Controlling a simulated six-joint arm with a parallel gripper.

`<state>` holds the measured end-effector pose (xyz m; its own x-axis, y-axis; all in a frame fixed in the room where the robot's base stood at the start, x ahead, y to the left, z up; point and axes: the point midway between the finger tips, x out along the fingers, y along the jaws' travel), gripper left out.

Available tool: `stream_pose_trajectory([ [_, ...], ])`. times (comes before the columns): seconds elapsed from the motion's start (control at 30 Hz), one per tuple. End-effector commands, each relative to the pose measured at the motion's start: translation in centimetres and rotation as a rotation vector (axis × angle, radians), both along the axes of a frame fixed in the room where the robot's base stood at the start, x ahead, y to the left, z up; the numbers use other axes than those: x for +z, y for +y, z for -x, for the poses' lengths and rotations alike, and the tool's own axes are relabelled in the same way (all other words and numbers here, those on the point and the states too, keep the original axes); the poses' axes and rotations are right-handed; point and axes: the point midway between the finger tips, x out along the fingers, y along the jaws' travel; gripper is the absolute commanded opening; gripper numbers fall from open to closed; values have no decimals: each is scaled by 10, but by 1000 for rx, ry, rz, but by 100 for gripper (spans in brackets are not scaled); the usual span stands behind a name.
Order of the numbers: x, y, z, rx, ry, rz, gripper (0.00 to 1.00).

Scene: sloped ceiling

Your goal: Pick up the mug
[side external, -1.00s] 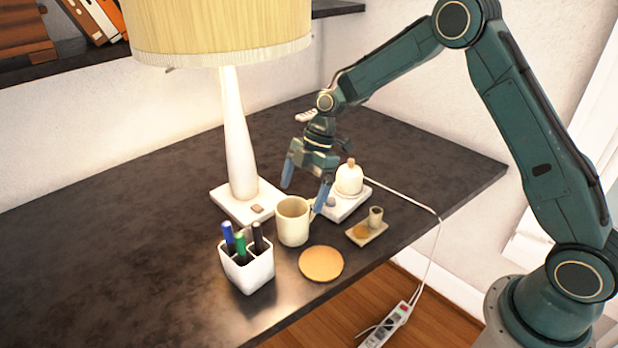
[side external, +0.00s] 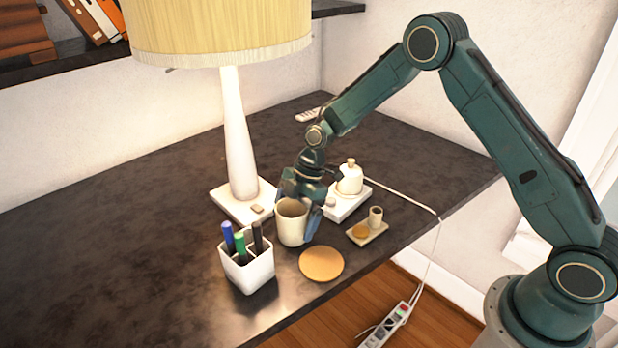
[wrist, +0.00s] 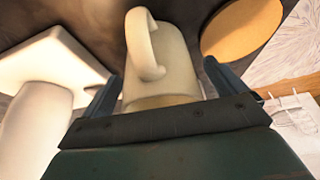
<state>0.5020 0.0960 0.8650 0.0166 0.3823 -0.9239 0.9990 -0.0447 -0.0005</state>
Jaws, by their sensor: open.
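The cream mug (side external: 291,224) stands upright on the dark table, between the pen holder and the round coaster. In the wrist view the mug (wrist: 172,72) shows between my two fingers, with its handle towards the camera. My gripper (side external: 297,222) is open and low around the mug, one finger on its right side in the side view; the other finger is mostly hidden behind the mug. In the wrist view my gripper (wrist: 160,88) has a finger on each side of the mug. I cannot tell whether either finger touches it.
A white pen holder (side external: 250,274) with several pens stands close at the mug's left front. A tan coaster (side external: 321,264) lies at its right front. The lamp (side external: 238,140) stands behind left. A small tray (side external: 378,234) and a white lidded pot (side external: 350,178) are to the right.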

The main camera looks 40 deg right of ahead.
Motion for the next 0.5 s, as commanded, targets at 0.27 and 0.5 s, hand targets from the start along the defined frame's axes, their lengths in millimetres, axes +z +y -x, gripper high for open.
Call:
stream_pose_trajectory([
  [0.27, -10, 4, 0, 0, -1, 2, 96],
  [0.5, -10, 4, 0, 0, -1, 1, 96],
])
